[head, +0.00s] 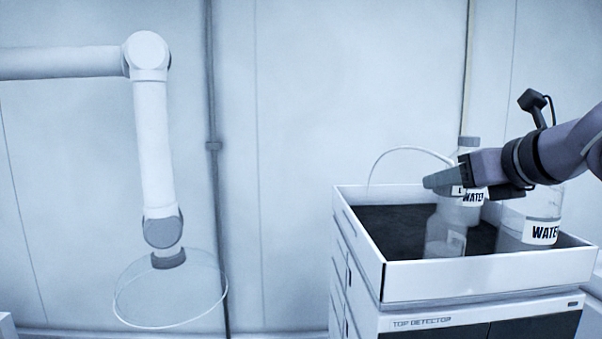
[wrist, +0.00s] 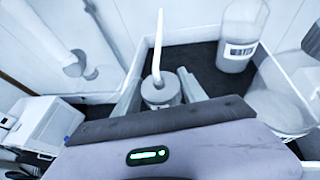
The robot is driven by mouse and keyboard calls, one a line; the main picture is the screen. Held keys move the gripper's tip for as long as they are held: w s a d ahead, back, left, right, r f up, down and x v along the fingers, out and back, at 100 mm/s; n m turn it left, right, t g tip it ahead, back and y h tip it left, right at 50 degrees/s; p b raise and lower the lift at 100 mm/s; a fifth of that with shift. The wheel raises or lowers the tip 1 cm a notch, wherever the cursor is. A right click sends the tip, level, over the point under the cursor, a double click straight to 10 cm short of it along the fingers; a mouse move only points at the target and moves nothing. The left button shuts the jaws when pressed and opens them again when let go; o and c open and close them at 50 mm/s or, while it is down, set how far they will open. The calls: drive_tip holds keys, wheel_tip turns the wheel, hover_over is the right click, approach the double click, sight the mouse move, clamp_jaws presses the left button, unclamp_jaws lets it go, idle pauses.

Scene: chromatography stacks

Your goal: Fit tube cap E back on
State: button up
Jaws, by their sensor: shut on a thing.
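My gripper (head: 432,183) reaches in from the right in the head view, over the white-walled tray on top of the cabinet. In the wrist view my gripper (wrist: 161,80) is shut on a pale round tube cap (wrist: 160,94), with a white tube rising from it. In the head view the white tube (head: 408,148) arcs to the left of the gripper; the cap is hard to make out there. A clear bottle (head: 445,240) with a pale label stands below the gripper fingers; its top is hard to make out. Whether cap and bottle touch cannot be told.
A capped WATER bottle (head: 468,214) stands behind the gripper. Another WATER bottle (head: 530,235) stands at the right of the tray (head: 470,272). An extraction arm (head: 155,150) with a clear hood (head: 170,295) hangs at the left, apart from the cabinet.

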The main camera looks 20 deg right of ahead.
drive_tip(key=shift+s+r, duration=0.1)
drive_tip(key=shift+s, duration=0.25)
drive_tip(key=shift+w, duration=0.15)
drive_tip(key=shift+f+b, duration=0.65)
drive_tip(key=shift+f, duration=0.5)
clamp_jaws()
drive_tip(key=shift+f, duration=0.15)
